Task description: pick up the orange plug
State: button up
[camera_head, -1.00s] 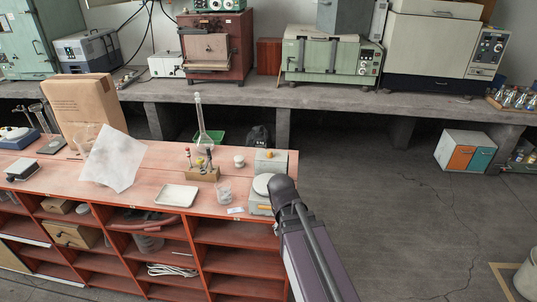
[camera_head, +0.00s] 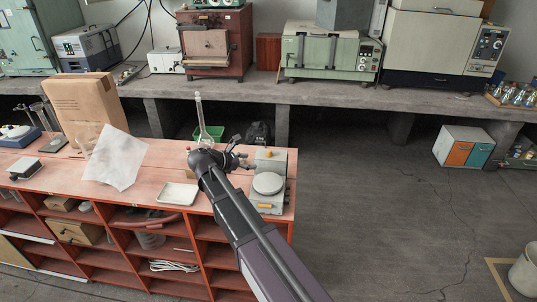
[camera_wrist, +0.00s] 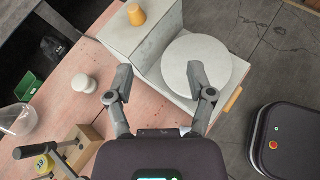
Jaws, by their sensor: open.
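The orange plug (camera_wrist: 136,14) is a small tapered piece standing on the flat top of the grey box part of a balance (camera_wrist: 148,38). In the head view the plug (camera_head: 268,153) shows as a small orange spot at the back of the balance (camera_head: 272,163). My gripper (camera_wrist: 159,95) is open and empty, its two fingers apart in the wrist view. The plug lies beyond the fingertips, toward the top of that view. In the head view my gripper (camera_head: 238,160) is over the bench, to the left of the balance.
The balance's round pan (camera_wrist: 196,66) lies beside the right finger. A white knobbed object (camera_wrist: 83,83), a wooden rack (camera_wrist: 85,142) with dark-handled tools and a glass vessel (camera_wrist: 17,119) stand to the left. A tray (camera_head: 178,194) and a tall flask (camera_head: 201,125) are on the bench.

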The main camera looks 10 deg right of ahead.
jog(key=shift+w+a+r+n+t+h, duration=0.25)
jog(key=shift+w+a+r+n, duration=0.15)
jog(key=shift+a+r+n, duration=0.15)
jog(key=shift+w+a+r+n+t+h, duration=0.15)
jog(key=shift+w+a+r+n+t, duration=0.1)
jog(key=shift+w+a+r+n, duration=0.25)
jog(key=shift+s+f, duration=0.1)
jog(key=b, duration=0.3)
send_near(268, 152)
jog(key=x, duration=0.4)
jog(key=shift+f, duration=0.25)
jog(key=shift+x, duration=0.8)
jog(key=shift+d+r, duration=0.1)
jog(key=shift+d, duration=0.05)
jog(key=shift+b+x, duration=0.8)
jog(key=shift+x, duration=1.7)
